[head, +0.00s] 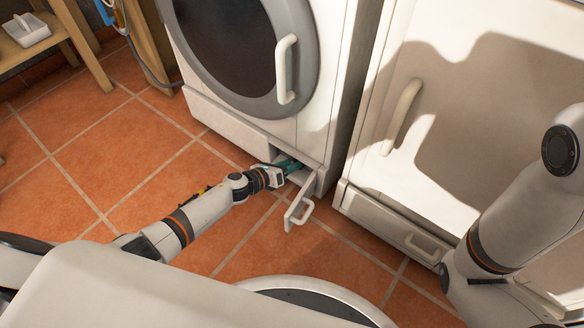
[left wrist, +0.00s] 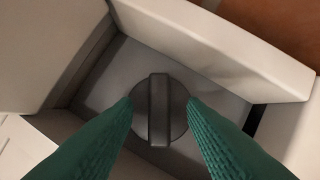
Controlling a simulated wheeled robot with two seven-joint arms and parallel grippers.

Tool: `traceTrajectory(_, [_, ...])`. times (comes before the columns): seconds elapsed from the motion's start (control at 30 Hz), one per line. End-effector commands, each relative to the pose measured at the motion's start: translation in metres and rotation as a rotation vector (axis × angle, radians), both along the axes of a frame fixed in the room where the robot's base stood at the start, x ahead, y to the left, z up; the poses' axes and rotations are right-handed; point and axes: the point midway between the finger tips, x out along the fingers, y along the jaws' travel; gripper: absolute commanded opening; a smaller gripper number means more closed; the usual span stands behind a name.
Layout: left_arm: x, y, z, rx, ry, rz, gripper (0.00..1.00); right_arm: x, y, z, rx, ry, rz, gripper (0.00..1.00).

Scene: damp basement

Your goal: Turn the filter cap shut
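The filter cap (left wrist: 160,108) is a dark grey round knob with a raised bar across it. In the left wrist view the bar runs nearly up and down, and the cap sits in a recess behind a small hatch. My left gripper (left wrist: 160,101) has its green fingers spread, one tip at each side of the cap; I cannot tell whether they touch it. In the head view the left gripper (head: 287,165) reaches into the opening at the washer's lower right corner, which hides the cap. My right arm shows at the right, but its gripper is out of view.
The small hatch door (head: 299,204) stands open beside my left gripper. The washer (head: 340,60) rises above it, and a white cabinet (head: 455,110) with a handle stands to the right. A wooden shelf (head: 60,45) is at the upper left. Tiled floor (head: 130,150) is clear at left.

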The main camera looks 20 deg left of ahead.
Motion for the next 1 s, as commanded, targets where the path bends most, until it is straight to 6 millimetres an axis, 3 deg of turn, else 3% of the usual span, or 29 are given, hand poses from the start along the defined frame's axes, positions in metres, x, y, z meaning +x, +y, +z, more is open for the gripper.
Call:
traceTrajectory(0.43, [0.0097, -0.0065, -0.0033, 0.0, 0.0, 0.0, 0.38, 0.0002, 0.0001, -0.006, 0.0, 0.0, 0.0, 0.36])
traceTrajectory(0.67, [0.0096, -0.0063, -0.0033, -0.001, 0.0, -0.001, 0.01, 0.0, 0.0002, -0.006, -0.001, 0.0, 0.0, 0.36])
traceTrajectory(1.0, [0.0097, -0.0058, -0.0045, -0.034, 0.012, 0.0, 0.0, 0.0, 0.0002, -0.0091, -0.001, 0.0, 0.0, 0.36])
